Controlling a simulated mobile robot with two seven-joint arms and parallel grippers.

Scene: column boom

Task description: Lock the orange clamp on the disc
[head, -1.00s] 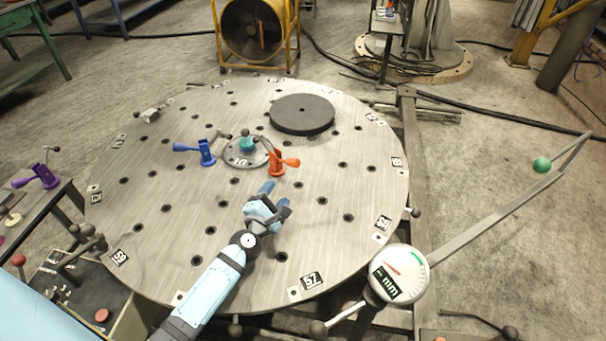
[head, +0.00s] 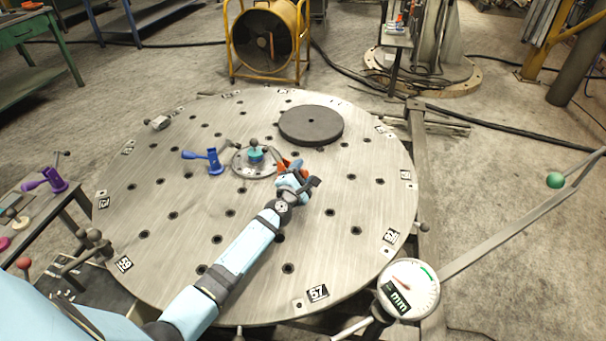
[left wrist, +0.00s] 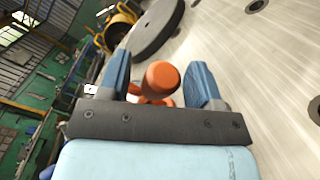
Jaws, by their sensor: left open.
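The round metal disc (head: 200,230) with many holes fills the middle of the head view. The orange clamp (head: 283,165) stands near its centre, partly hidden behind my left gripper (head: 297,170). In the left wrist view the clamp's rounded orange end (left wrist: 162,76) lies between the two blue fingers of my left gripper (left wrist: 160,82), with gaps at both sides. The gripper is open around it. More of the clamp shows blurred below that end. My right gripper is in neither view.
A teal-topped hub (head: 255,156) and a blue clamp (head: 205,158) stand left of the orange clamp. A dark round plate (head: 311,125) lies behind it. A dial gauge (head: 408,289) stands at the front right. The disc's front left is bare.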

